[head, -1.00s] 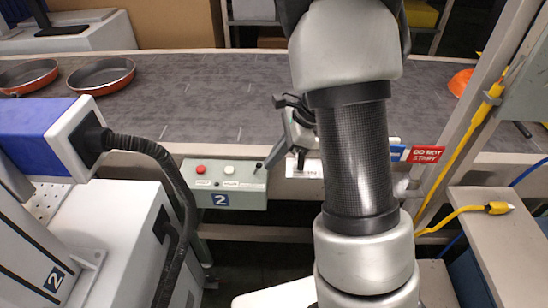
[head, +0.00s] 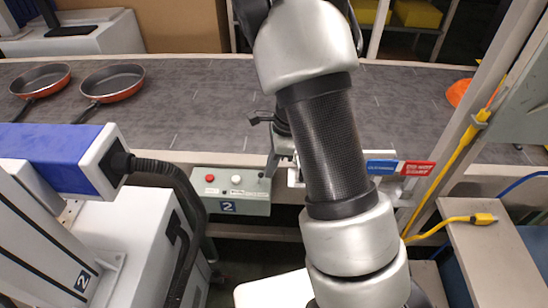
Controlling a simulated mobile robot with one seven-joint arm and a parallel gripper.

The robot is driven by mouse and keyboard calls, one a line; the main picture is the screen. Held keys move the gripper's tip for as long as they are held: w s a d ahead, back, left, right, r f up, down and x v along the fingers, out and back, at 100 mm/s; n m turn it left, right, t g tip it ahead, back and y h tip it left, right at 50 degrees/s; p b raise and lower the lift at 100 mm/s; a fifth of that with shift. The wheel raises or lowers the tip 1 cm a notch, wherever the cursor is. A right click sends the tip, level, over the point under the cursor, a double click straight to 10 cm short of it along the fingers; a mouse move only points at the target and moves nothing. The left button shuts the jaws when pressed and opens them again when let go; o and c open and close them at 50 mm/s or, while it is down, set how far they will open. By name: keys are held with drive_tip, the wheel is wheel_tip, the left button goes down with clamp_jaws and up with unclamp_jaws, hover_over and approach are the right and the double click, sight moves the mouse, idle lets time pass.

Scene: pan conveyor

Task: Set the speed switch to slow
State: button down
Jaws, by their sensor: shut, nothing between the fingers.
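The switch's setting and labels are too small to read. My gripper (head: 269,171) is shut and empty, its fingertips pointing down at the box's right end, close beside the switch. I cannot tell whether they touch it. My arm hides part of the conveyor edge to the right.
Two red-rimmed pans (head: 112,84) lie on the grey conveyor belt (head: 200,110) at left. A blue-headed machine (head: 60,150) with a black hose stands left of the box. A red DO NOT START tag (head: 417,168) and a yellow cable (head: 450,222) are at right.

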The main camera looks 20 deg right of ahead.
drive_tip(key=r+h+p, duration=0.1)
drive_tip(key=p, duration=0.1)
drive_tip(key=a+r+p, duration=0.1)
drive_tip(key=p, duration=0.1)
drive_tip(key=shift+w+a+g+h+p, duration=0.1)
drive_tip(key=shift+a+g+h+p, duration=0.1)
drive_tip(key=shift+g+h+p, duration=0.15)
drive_tip(key=shift+w+a+h+p, duration=0.1)
drive_tip(key=shift+a+h+p, duration=0.35)
drive_tip(key=shift+p, duration=0.65)
drive_tip(key=shift+w+f+h, duration=0.1)
drive_tip(key=shift+f+h, duration=0.3)
drive_tip(key=shift+d+f, duration=0.1)
drive_tip(key=shift+f, duration=0.15)
drive_tip(key=shift+r+p, duration=0.5)
drive_tip(key=shift+r, duration=0.4)
wheel_tip(320, 180, up, 17)
drive_tip(key=p, duration=0.1)
drive_tip(key=shift+w+a+r, duration=0.15)
drive_tip(key=shift+w+a, duration=0.1)
drive_tip(key=shift+w, duration=0.2)
